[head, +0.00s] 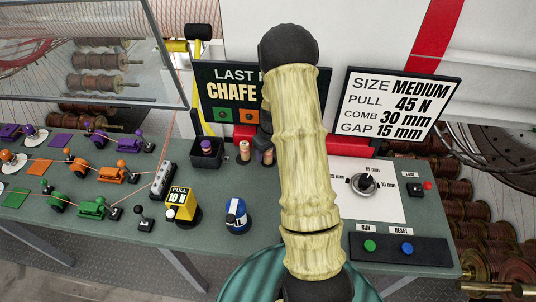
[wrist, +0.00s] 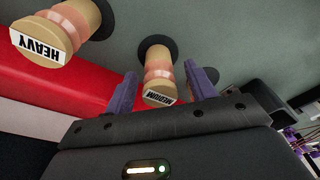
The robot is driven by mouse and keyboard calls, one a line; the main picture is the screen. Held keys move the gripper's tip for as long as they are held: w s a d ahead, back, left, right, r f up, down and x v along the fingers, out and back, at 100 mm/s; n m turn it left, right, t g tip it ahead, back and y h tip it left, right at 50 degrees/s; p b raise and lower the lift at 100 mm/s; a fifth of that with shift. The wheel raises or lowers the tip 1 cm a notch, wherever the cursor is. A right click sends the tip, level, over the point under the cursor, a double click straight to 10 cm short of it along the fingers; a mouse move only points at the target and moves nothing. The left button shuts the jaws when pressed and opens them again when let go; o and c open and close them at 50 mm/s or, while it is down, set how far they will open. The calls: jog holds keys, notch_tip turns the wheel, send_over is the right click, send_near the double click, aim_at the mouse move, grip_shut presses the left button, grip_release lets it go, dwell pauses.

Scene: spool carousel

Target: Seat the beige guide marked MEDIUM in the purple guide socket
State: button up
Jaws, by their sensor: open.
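The beige guide marked MEDIUM (wrist: 158,62) stands in a dark round base in the wrist view, with a pinkish band round its middle. My gripper (wrist: 162,84) is open, with one purple finger on each side of this guide. I see space between the guide and the fingers. In the head view my arm hides most of the gripper, and small beige guides (head: 244,150) show beside it. Purple parts lie in the back row at the left of the bench, including a purple post (head: 97,124). I cannot tell which one is the guide socket.
A beige guide marked HEAVY (wrist: 62,30) stands left of my gripper. Another guide is partly hidden behind the right finger. A black box (head: 207,156) with a purple-topped piece, a yellow PULL block (head: 181,207) and a blue-white piece (head: 237,217) stand on the bench.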

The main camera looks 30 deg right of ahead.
jog(key=c, duration=1.1)
jog(key=shift+r, duration=0.1)
notch_tip(320, 180, up, 28)
jog(key=b, duration=0.5)
jog(key=shift+n, duration=0.5)
jog(key=s+a+f, duration=0.1)
jog(key=a+f, duration=0.4)
jog(key=f, duration=0.3)
jog(key=s+a+f, duration=0.1)
jog(key=a+f, duration=0.4)
jog(key=f, duration=0.4)
jog(key=s+a+f, duration=0.1)
jog(key=a+f, duration=0.4)
jog(key=f, duration=0.4)
jog(key=shift+s+a, duration=0.1)
jog(key=shift+s, duration=0.25)
